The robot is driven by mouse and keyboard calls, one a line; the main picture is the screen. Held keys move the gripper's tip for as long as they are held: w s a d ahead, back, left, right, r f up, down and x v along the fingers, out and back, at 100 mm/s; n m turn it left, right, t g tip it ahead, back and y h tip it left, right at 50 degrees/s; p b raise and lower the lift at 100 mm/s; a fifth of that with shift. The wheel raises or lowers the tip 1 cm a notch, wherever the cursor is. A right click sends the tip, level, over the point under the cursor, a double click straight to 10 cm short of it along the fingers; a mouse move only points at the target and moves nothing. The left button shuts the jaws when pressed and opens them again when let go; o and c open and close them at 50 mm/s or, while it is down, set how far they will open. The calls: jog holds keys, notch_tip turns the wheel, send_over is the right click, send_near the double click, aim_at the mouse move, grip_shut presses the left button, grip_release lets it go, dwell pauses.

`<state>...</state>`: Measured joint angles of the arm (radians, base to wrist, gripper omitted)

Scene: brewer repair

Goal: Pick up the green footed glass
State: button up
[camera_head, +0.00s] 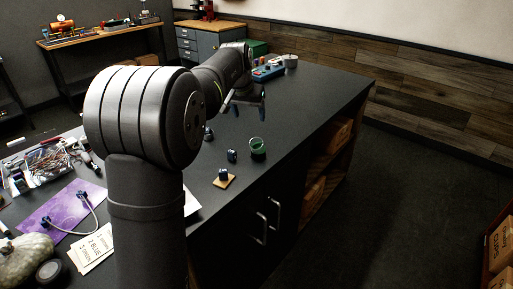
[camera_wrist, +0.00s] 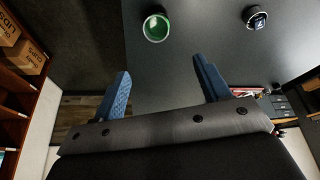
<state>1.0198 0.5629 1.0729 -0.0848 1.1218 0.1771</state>
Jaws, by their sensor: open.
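The green footed glass (camera_head: 258,149) stands upright on the dark worktop (camera_head: 320,93), near its right edge in the head view. In the wrist view the green glass (camera_wrist: 156,27) shows from above at the top, beyond my fingertips; its foot is hidden. My gripper (camera_head: 250,104) is above the worktop, farther back than the glass in the head view. In the wrist view my gripper (camera_wrist: 161,75) has its two blue fingers wide apart with nothing between them. The fingers do not touch the glass.
A small dark blue item (camera_head: 232,156) stands just left of the glass, and another sits on a tan square (camera_head: 224,181). A blue tray (camera_head: 268,71) and a grey cup (camera_head: 291,61) are at the back. The worktop's right edge runs close to the glass.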

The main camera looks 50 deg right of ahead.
send_near(257, 143)
jog(key=shift+s+a+f, duration=0.2)
jog(key=shift+s+f, duration=0.05)
jog(key=shift+f, duration=0.3)
jog(key=shift+s+a+f, duration=0.2)
jog(key=shift+f, duration=0.3)
jog(key=shift+s+x, duration=0.15)
jog(key=shift+x, duration=1.2)
jog(key=shift+s+x, duration=0.15)
jog(key=shift+x, duration=1.15)
jog(key=c, duration=1.2)
jog(key=shift+o, duration=0.2)
